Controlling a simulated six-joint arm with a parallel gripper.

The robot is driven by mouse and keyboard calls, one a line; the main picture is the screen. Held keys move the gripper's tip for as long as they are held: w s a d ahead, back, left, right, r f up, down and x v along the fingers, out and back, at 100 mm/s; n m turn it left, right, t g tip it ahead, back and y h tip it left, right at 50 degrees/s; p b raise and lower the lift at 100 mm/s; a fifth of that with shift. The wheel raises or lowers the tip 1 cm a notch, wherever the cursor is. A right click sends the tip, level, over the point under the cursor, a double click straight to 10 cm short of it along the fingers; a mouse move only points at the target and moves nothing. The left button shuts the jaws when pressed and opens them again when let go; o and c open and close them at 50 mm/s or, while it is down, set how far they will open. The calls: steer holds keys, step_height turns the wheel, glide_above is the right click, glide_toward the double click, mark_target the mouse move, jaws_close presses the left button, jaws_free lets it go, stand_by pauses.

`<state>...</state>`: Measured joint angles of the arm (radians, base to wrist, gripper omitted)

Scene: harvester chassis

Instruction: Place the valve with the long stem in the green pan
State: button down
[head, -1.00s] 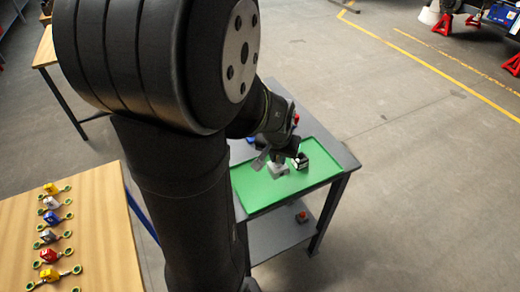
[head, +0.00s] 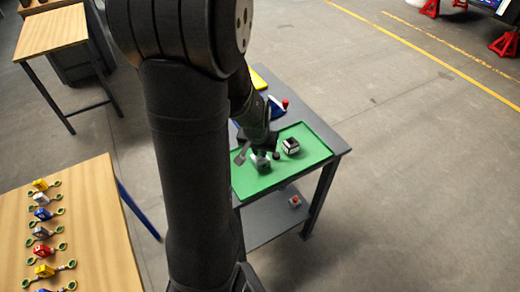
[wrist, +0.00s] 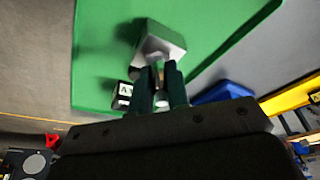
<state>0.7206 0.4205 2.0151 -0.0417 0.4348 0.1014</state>
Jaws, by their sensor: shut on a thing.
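The green pan (head: 312,156) lies on the grey table; it also fills much of the wrist view (wrist: 98,60). My gripper (wrist: 160,84) is shut on a grey, metallic valve (wrist: 165,42) with a blocky end and a pale stem running between the fingers. In the head view my gripper (head: 259,151) and the valve (head: 262,162) are over the left part of the pan. I cannot tell whether the valve touches the pan floor. A black-and-white block (head: 290,146) sits in the pan to the right of the gripper; it shows close by the fingers in the wrist view (wrist: 122,94).
A blue item (head: 276,106) with a red knob and a yellow item (head: 258,78) lie behind the pan. A wooden table (head: 95,235) at left holds a row of several coloured valves. A small red-topped box (head: 295,201) is on the lower shelf.

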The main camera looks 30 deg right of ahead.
steer(key=c, duration=1.4)
jaws_free()
steer(key=v, duration=1.2)
steer(key=shift+r, duration=0.1)
glide_toward(257, 166)
steer(key=w+d+f, duration=0.1)
steer(key=f, duration=0.1)
steer(key=w+d+f, duration=0.1)
steer(key=d+f, duration=0.1)
steer(key=w+d+f, duration=0.1)
steer(key=w+f, duration=0.1)
steer(key=shift+w+d, duration=0.1)
steer(key=shift+d, duration=0.05)
steer(key=shift+r, duration=0.1)
